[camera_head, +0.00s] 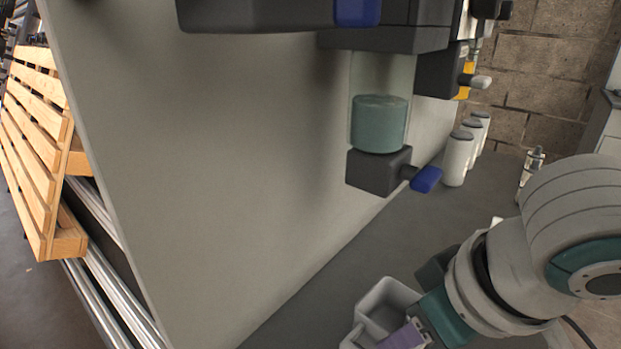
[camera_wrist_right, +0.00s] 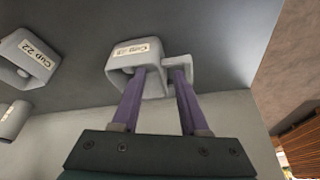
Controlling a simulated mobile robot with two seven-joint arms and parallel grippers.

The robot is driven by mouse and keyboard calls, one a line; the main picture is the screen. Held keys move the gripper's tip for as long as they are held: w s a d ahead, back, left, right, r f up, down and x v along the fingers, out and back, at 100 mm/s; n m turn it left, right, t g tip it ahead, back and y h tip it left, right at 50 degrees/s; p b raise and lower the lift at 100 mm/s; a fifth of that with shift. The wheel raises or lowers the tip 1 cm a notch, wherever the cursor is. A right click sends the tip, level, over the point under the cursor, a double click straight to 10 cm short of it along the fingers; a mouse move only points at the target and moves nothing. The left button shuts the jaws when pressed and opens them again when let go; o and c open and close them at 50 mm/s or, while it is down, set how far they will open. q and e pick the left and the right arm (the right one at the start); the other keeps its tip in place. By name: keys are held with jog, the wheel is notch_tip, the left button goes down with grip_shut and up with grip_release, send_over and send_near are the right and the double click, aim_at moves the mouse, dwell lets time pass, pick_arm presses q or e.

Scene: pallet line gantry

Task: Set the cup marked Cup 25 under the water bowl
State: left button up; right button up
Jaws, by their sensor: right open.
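The water bowl (camera_head: 378,124) is a clear container of teal liquid on the wall in the head view. Its dark base carries a blue lever (camera_head: 426,179). A pale grey square cup (camera_head: 385,297) stands on the counter below and in front. In the right wrist view this cup (camera_wrist_right: 145,60) has a label starting "Cup"; its number is blurred. My right gripper (camera_wrist_right: 157,70) is open, its purple fingers reaching the cup, one at its body and one at the narrower part beside it. I cannot tell if they touch. My left gripper is out of view.
Another cup marked Cup 22 (camera_wrist_right: 25,60) lies to the left in the wrist view. White canisters (camera_head: 458,158) and a small bottle (camera_head: 530,170) stand farther back. More dark dispenser bodies hang above. A tall grey panel (camera_head: 220,180) bounds the left; a wooden pallet (camera_head: 35,150) is beyond.

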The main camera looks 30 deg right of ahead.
jog(key=o, duration=0.8)
jog(key=shift+o, duration=0.2)
jog(key=p+v, duration=0.3)
jog(key=v, duration=0.7)
